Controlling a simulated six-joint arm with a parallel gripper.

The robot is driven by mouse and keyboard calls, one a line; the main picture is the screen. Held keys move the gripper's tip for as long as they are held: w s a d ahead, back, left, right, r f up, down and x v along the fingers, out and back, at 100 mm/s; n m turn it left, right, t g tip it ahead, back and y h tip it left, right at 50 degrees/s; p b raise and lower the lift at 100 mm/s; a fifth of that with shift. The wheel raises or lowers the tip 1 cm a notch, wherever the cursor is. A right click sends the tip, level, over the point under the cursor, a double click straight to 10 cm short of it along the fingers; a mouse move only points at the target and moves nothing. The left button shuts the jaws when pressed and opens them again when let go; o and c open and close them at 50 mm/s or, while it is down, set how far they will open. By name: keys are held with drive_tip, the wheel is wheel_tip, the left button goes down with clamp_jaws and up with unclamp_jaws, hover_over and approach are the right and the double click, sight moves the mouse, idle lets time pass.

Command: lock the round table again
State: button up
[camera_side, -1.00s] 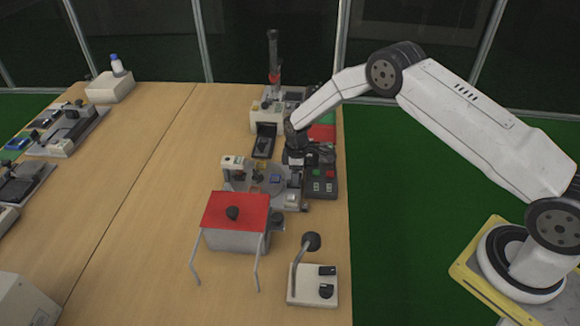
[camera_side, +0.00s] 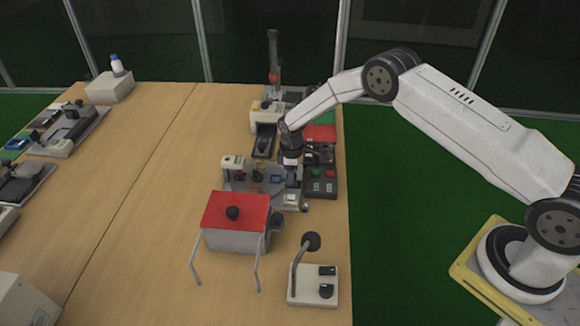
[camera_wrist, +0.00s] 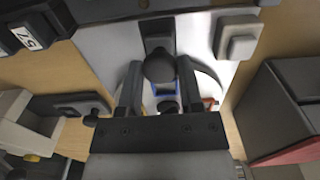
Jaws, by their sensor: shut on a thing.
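The round table is a light grey disc (camera_side: 262,184) on a grey base plate (camera_side: 290,206) in the side view. In the wrist view the disc (camera_wrist: 207,86) is partly hidden behind my fingers, with a small blue part (camera_wrist: 164,89) over it. A black round-headed knob (camera_wrist: 159,66) stands on a dark block beside the disc. My gripper (camera_wrist: 160,72) has a finger on each side of this knob and is shut on it. In the side view my gripper (camera_side: 292,178) points down at the right side of the disc, and the knob is hidden.
A red-topped grey box (camera_side: 236,212) on legs stands just in front. A dark control box (camera_side: 322,184) with red and green buttons sits close on the right. A pale post device (camera_side: 230,170) stands left of the disc.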

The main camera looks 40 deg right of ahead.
drive_tip(key=shift+w+a+r, duration=0.1)
drive_tip(key=shift+w+a, duration=0.1)
idle(0.5)
drive_tip(key=o, duration=0.7)
drive_tip(key=shift+s+d+r, duration=0.1)
drive_tip(key=shift+r, duration=2.35)
